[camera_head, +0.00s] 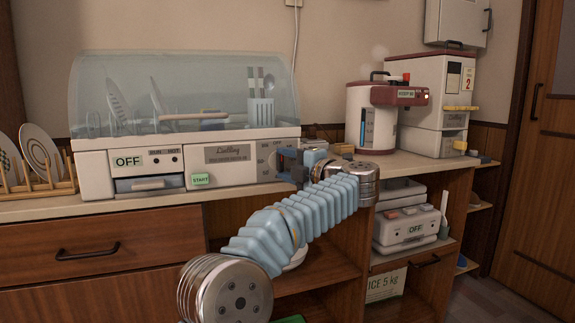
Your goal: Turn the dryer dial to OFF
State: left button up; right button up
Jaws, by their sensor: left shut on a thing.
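The dish dryer (240,152) stands on the counter, white with a clear domed lid (190,85). Its front has a panel marked OFF (128,161) at the left and a green START button (201,179). Small dial markings (264,158) show at the right end of the front. My left gripper (285,160) is at that right end, shut on the dial, which its fingers and body hide almost wholly. I cannot read where the dial points. My right gripper is not in view.
A plate rack (45,187) stands left of the dryer. A hot-water pot (372,117) and a white dispenser (432,100) stand to the right. Boxes and an appliance (408,228) sit on the shelf below. The counter's front edge runs beneath my wrist.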

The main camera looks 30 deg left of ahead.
pick_arm(q)
jog(key=shift+f, duration=0.1)
jog(key=o, duration=1)
jog(key=shift+o, duration=0.2)
jog(key=v, duration=1.4)
